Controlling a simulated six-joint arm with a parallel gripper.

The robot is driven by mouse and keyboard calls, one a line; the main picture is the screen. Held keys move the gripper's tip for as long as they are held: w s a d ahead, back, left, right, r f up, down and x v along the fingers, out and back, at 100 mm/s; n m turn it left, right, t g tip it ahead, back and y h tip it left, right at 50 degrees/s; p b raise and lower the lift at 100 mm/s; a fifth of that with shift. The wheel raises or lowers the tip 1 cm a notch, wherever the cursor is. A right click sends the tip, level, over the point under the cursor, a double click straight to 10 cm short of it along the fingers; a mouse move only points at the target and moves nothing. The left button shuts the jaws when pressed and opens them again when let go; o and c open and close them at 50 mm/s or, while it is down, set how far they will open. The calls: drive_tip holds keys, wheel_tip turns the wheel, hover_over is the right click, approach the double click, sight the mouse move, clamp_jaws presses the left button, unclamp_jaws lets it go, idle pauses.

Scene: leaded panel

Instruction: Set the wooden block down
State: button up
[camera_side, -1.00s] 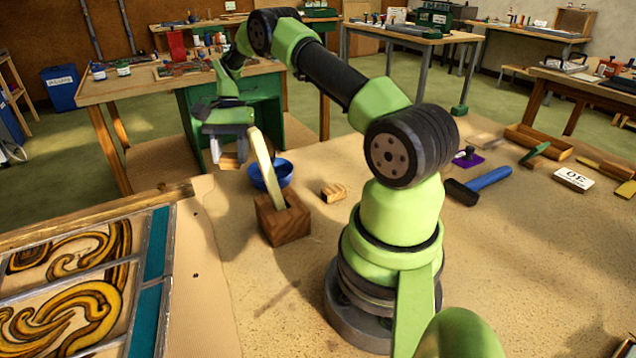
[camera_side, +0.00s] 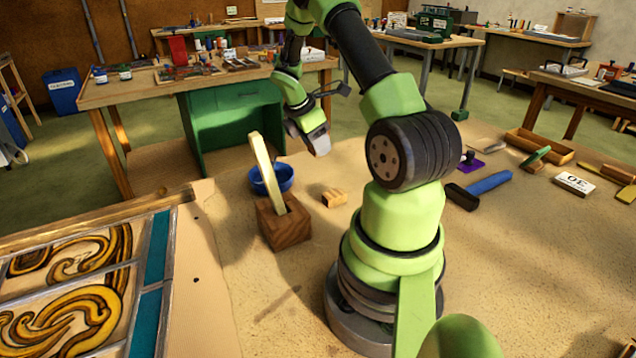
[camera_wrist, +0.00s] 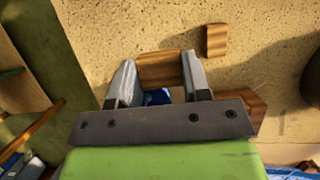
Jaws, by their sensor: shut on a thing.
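My gripper (camera_wrist: 160,85) is shut on a wooden block (camera_wrist: 162,66), with one finger on each side of it in the wrist view. In the side view my gripper (camera_side: 318,143) hangs above the table's back edge, behind the blue bowl and the small wooden piece. A clear gap between block and table cannot be judged from the wrist view.
A small wooden piece (camera_side: 334,197) lies on the table (camera_side: 290,320); it also shows in the wrist view (camera_wrist: 217,40). A blue bowl (camera_side: 284,178) and a wooden holder (camera_side: 284,230) with a pale upright strip stand left. A blue-handled hammer (camera_side: 480,188) lies right.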

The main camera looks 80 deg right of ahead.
sight(320, 184)
wheel_tip(320, 184, down, 9)
drive_tip(key=shift+r, duration=0.1)
idle(0.4)
drive_tip(key=o, duration=0.9)
